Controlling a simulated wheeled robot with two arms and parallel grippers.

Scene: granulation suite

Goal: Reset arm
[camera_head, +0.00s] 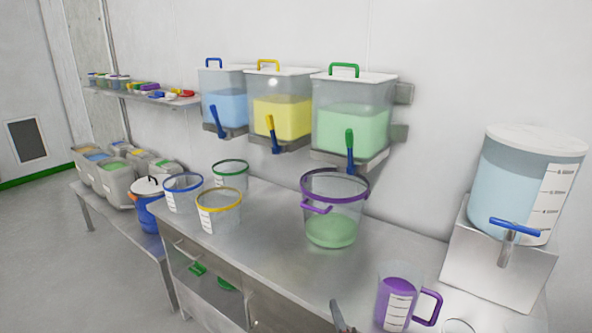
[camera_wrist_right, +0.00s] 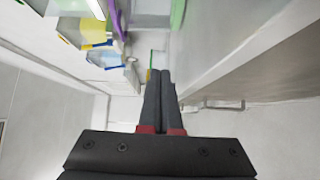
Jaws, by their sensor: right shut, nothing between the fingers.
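My right gripper (camera_head: 341,318) shows only as a small dark tip at the bottom edge of the head view, in front of the steel table. In the right wrist view its two dark fingers (camera_wrist_right: 160,76) lie together with nothing between them. My left gripper is in neither view. The purple-rimmed bucket (camera_head: 331,236) stands on the table behind the right gripper, with green material in its bottom. The purple measuring jug (camera_head: 397,297) stands to the right of the gripper tip, apart from it.
The steel table (camera_head: 270,237) also holds blue-, yellow- and green-rimmed buckets. Three wall hoppers hold blue, yellow (camera_head: 282,117) and green material. A water dispenser (camera_head: 518,190) stands at the right. A clear cup rim (camera_head: 458,326) shows at the bottom edge. Open floor (camera_head: 50,250) lies left.

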